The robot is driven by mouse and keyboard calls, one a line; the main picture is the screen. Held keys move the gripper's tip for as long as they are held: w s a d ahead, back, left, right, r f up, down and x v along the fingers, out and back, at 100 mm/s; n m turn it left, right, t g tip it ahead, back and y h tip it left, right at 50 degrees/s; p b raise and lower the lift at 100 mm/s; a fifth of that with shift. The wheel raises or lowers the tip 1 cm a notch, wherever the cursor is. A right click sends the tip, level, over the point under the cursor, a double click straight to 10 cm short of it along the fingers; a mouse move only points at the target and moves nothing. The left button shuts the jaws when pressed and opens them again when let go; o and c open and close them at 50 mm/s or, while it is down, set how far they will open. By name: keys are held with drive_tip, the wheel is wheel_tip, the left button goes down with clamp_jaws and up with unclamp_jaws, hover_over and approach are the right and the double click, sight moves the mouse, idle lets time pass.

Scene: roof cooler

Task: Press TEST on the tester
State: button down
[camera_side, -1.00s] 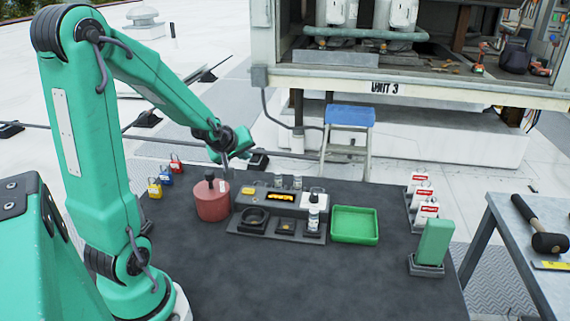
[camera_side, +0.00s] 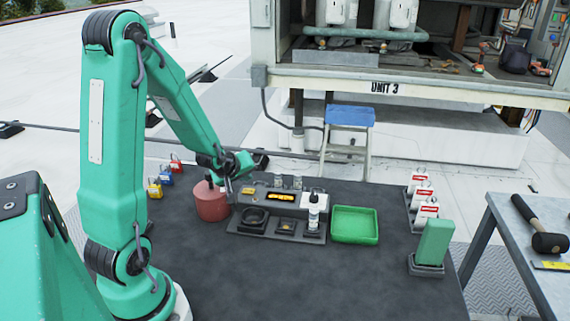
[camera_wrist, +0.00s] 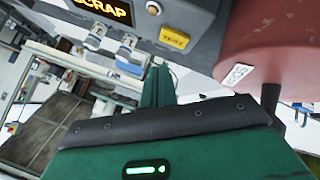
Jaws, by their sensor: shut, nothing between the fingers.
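The tester (camera_side: 268,189) is a dark grey box on the dark table, with a lit display (camera_side: 281,197). In the wrist view the display (camera_wrist: 103,12) reads "SCRAP", cut off by the frame's edge. A yellow TEST button (camera_wrist: 174,38) sits on the tester's face; it also shows at the tester's left end in the side view (camera_side: 248,190). My gripper (camera_side: 228,189) is shut and empty, pointing down near the tester's left end, beside the red can. Its green finger (camera_wrist: 157,87) appears apart from the button in the wrist view. Contact cannot be judged from the side.
A red can (camera_side: 211,204) stands close left of the tester. The table's front area is clear.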

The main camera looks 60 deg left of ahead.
sight(249, 190)
drive_tip(key=shift+f, duration=0.95)
drive_tip(key=shift+d+f, duration=0.1)
drive_tip(key=shift+f, duration=0.45)
idle(2.1)
drive_tip(key=shift+s+f, duration=0.15)
drive_tip(key=shift+f, duration=0.45)
idle(0.5)
drive_tip(key=shift+r, duration=0.2)
drive_tip(key=shift+s+r, duration=0.1)
drive_tip(key=shift+r, duration=0.7)
drive_tip(key=shift+r, duration=2.55)
